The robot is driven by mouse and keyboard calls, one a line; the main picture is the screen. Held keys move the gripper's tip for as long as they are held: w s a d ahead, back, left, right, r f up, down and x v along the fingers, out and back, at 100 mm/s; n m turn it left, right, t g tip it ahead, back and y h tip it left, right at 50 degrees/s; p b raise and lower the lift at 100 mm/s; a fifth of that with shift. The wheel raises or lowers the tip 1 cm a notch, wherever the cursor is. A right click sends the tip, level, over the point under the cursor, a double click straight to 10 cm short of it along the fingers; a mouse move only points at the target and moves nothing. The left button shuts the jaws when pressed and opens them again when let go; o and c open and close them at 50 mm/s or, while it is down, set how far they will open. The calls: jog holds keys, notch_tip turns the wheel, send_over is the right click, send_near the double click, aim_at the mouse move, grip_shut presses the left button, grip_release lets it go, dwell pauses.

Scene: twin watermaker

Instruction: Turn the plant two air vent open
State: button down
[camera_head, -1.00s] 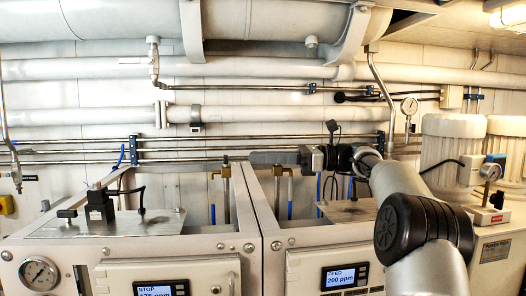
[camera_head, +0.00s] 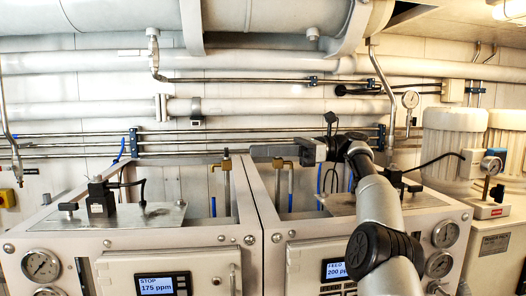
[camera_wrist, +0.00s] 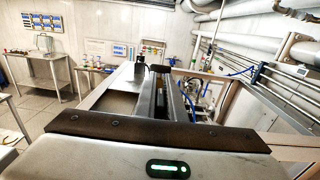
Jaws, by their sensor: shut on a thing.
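The air vent (camera_head: 284,164) is a small brass fitting on a thin pipe at the back left of the right-hand cabinet (camera_head: 300,240), whose display reads FEED. My gripper (camera_head: 268,151) reaches in from the right with its fingers level and pointing left, at the top of this fitting. It is shut on the vent; the fingers hide the vent's top, so I cannot tell how far it is turned. In the wrist view my gripper (camera_wrist: 165,95) stretches away from the camera, and the grip itself is hard to make out.
A similar brass fitting (camera_head: 226,165) stands on the left-hand cabinet (camera_head: 115,243), whose display reads STOP. Steel pipes (camera_head: 250,137) run along the wall just behind. White cylindrical housings (camera_head: 453,150) and a pressure gauge (camera_head: 410,100) are at the right.

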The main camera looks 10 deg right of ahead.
jog(key=shift+r, duration=0.15)
jog(key=c, duration=1.8)
grip_release()
jog(key=shift+c, duration=0.2)
jog(key=shift+w+a+t, duration=0.1)
jog(key=shift+t, duration=0.3)
jog(key=shift+w+m+t, duration=0.1)
jog(key=shift+m+t, duration=0.3)
jog(key=shift+m, duration=0.1)
